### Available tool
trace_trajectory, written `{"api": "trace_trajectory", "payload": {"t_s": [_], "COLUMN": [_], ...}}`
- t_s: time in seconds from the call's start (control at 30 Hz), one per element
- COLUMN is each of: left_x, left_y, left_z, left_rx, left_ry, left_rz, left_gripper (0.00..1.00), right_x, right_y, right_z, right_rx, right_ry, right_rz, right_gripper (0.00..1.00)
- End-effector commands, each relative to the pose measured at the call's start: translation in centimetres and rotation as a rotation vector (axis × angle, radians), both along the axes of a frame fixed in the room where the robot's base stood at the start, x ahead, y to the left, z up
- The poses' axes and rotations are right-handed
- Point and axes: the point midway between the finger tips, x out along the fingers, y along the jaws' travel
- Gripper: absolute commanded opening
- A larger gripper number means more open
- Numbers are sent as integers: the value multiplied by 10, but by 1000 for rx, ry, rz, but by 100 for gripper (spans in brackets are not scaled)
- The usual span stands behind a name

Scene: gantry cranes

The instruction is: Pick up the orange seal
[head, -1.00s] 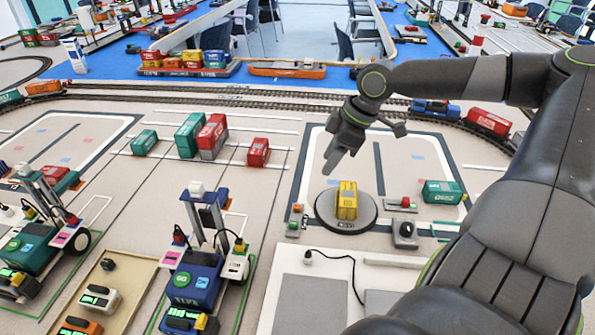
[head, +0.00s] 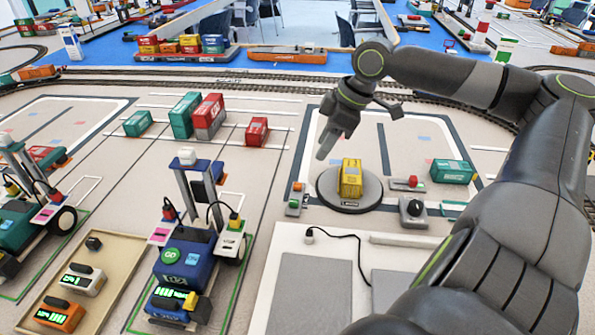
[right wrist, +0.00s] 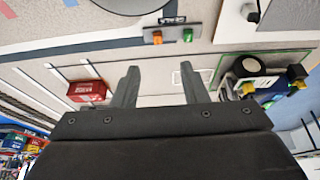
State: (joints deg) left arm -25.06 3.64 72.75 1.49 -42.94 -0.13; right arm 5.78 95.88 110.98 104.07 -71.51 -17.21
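A small orange block (head: 297,187), which looks like the orange seal, sits beside a green one (head: 294,202) on a small grey holder left of the round turntable. In the right wrist view the orange block (right wrist: 157,37) and the green block (right wrist: 187,35) show on the holder near the top, beyond the fingertips. My right gripper (head: 326,150) hangs above and behind the holder in the head view, apart from it. In the right wrist view its two fingers (right wrist: 158,75) are spread with nothing between them. My left gripper is not in view.
A yellow container (head: 350,178) stands on the turntable (head: 328,193). A grey knob box (head: 412,211) and a teal container (head: 452,171) are to the right. A blue crane vehicle (head: 187,262) stands to the left. Red and green containers (head: 208,117) stand farther back.

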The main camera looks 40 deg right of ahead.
Motion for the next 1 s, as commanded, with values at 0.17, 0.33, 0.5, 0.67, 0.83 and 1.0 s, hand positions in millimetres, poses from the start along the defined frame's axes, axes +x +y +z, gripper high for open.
{"api": "trace_trajectory", "payload": {"t_s": [0.17,0.33,0.5,0.67,0.83,1.0], "left_x": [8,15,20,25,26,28], "left_y": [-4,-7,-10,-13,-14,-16], "left_z": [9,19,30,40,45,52], "left_rx": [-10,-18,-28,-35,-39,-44], "left_ry": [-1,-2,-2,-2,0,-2], "left_rz": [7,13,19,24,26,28], "left_gripper": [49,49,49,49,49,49], "right_x": [5,10,16,21,23,28], "right_y": [4,9,14,17,18,20], "right_z": [-15,-31,-49,-63,-69,-80], "right_rx": [5,6,5,3,1,4], "right_ry": [-2,-2,-2,0,0,0], "right_rz": [2,2,2,1,0,0], "right_gripper": [40,40,40,40,40,40]}}
